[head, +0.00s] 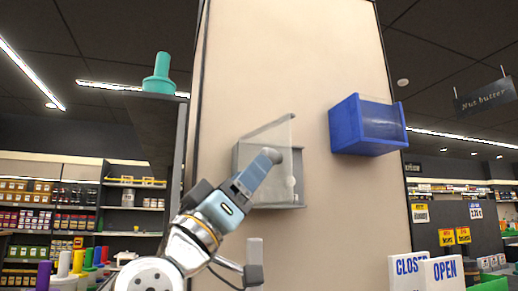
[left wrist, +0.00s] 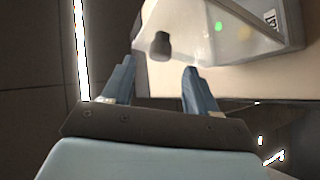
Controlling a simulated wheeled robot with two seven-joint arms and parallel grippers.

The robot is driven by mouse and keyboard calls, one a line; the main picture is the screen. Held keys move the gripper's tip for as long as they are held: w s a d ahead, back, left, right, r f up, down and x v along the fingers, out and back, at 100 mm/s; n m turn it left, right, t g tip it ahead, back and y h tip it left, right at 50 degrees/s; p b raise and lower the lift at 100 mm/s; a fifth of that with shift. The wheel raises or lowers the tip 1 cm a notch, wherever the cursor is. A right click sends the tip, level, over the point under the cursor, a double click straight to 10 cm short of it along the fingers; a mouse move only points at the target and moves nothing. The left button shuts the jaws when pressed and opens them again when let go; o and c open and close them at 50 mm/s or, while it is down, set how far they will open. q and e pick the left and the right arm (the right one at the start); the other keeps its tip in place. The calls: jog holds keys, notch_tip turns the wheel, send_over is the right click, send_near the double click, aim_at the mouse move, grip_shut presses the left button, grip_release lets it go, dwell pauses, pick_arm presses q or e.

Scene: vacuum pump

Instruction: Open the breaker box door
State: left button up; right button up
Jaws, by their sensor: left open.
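The grey breaker box (head: 298,203) is mounted on the beige wall panel. Its pale, see-through door (head: 268,130) appears to stand partly open, its top edge slanting out from the box. My left gripper (head: 268,158) is in front of the door and covers part of it. In the left wrist view, the open left gripper (left wrist: 160,85) has a dark rounded knob (left wrist: 159,45) ahead, between its two fingertips. The clear door (left wrist: 195,30) is just beyond. I cannot tell whether the fingers touch the knob. My right gripper is not seen.
A blue box (head: 367,125) with a clear front is mounted to the right on the same wall panel (head: 285,60). A teal object (head: 158,75) stands on a ledge at upper left. CLOSED (head: 408,266) and OPEN (head: 442,272) signs stand at lower right. Store shelves are behind.

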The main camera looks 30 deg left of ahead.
pick_arm(q)
jog(key=p+x, duration=0.1)
jog(key=x, duration=0.4)
grip_shut()
dwell(0.3)
